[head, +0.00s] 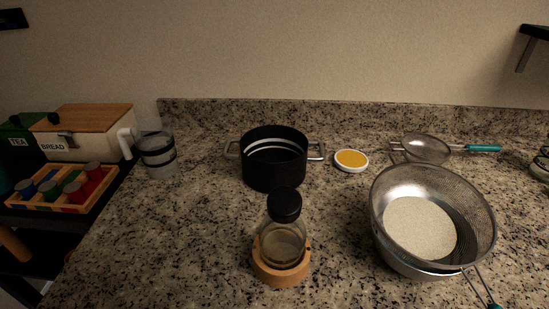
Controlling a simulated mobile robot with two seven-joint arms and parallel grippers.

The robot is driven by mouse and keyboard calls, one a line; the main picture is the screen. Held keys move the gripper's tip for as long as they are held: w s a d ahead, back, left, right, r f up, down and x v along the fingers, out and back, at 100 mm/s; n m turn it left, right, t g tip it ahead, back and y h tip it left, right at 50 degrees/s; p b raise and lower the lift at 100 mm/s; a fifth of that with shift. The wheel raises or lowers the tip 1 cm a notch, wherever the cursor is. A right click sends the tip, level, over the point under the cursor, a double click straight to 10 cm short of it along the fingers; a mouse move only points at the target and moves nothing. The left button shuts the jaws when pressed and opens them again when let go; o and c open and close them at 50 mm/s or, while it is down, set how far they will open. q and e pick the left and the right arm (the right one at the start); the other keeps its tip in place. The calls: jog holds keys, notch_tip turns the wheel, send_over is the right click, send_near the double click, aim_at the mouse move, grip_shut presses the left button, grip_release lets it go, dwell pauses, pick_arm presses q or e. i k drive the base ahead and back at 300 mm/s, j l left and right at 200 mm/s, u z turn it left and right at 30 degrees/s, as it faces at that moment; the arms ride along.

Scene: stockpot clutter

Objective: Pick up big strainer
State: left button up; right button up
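The big strainer (433,216) is a wide metal mesh bowl at the right front of the granite counter. It looks slightly tilted and appears to rest on or in a metal bowl (400,262). Its thin wire handle with a teal end runs toward the bottom right edge, where the end is cut off. A pale round area shows at its bottom; I cannot tell if it is contents. A smaller strainer (426,149) with a teal handle lies behind it. Neither of my grippers is in view.
A black stockpot (274,166) stands mid-counter, with a small dish of yellow content (351,160) to its right. A black-capped glass jar (283,240) on a wooden base stands in front. A clear jug (158,155) stands left. The left front counter is clear.

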aim_at(431, 216)
jog(key=i+j+z, duration=0.1)
jog(key=i, duration=0.2)
jog(key=k+l+z, duration=0.1)
jog(key=z, duration=0.9)
jog(key=k+j, duration=0.1)
jog(key=k, duration=0.5)
jog(key=k+j+z, duration=0.1)
jog(key=j, duration=0.3)
jog(key=k+j+z, duration=0.1)
jog(key=k+j, duration=0.25)
jog(key=j+z, duration=0.15)
jog(key=j, duration=1.35)
